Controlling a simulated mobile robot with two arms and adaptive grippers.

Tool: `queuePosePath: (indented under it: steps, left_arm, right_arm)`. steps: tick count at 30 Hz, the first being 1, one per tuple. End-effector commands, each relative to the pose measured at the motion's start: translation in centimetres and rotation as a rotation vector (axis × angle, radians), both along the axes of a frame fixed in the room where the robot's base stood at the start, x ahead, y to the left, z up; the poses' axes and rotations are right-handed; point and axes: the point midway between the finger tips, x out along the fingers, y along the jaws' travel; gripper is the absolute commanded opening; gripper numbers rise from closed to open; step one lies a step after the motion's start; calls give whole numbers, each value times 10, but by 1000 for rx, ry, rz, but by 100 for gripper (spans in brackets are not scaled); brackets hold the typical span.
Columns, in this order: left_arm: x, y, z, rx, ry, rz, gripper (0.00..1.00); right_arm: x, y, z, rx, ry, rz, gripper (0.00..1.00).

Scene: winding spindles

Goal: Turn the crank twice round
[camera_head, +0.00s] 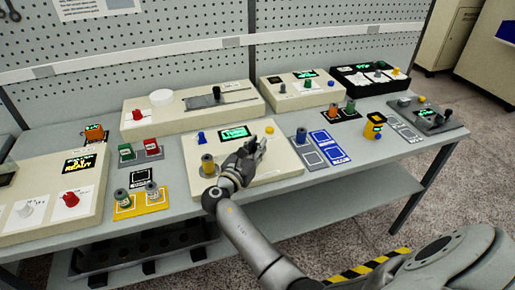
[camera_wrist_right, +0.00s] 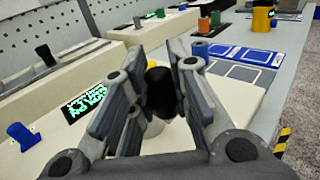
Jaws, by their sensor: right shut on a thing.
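The cream winding unit (camera_head: 285,167) sits at the front middle of the bench. It carries a lit green display (camera_head: 235,132), a blue lever (camera_head: 201,138), a yellow knob (camera_head: 269,129) and an orange-yellow spool (camera_head: 207,163) at its left front. My left gripper is not in view.
Left of the unit are a yellow tray (camera_head: 140,208) with two spools and a cream box with a red knob (camera_head: 71,199). A long cream slider unit (camera_head: 185,117) stands behind.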

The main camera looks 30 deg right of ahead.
Motion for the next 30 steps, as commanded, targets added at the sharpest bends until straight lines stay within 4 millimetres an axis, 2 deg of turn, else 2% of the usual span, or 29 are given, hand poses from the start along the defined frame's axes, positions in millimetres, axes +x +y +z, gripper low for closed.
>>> queuePosePath:
  steps: [10, 11, 16, 25, 30]
  left_arm:
    - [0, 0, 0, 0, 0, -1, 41]
    - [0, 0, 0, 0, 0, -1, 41]
    - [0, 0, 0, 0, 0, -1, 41]
    - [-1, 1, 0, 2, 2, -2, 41]
    - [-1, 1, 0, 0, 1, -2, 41]
  right_arm:
    - [0, 0, 0, 1, 1, -2, 0]
    - [0, 0, 0, 1, 1, -2, 21]
    - [0, 0, 0, 0, 0, -2, 41]
    - [0, 1, 0, 1, 1, -2, 41]
    - [-9, 17, -1, 3, 2, 1, 41]
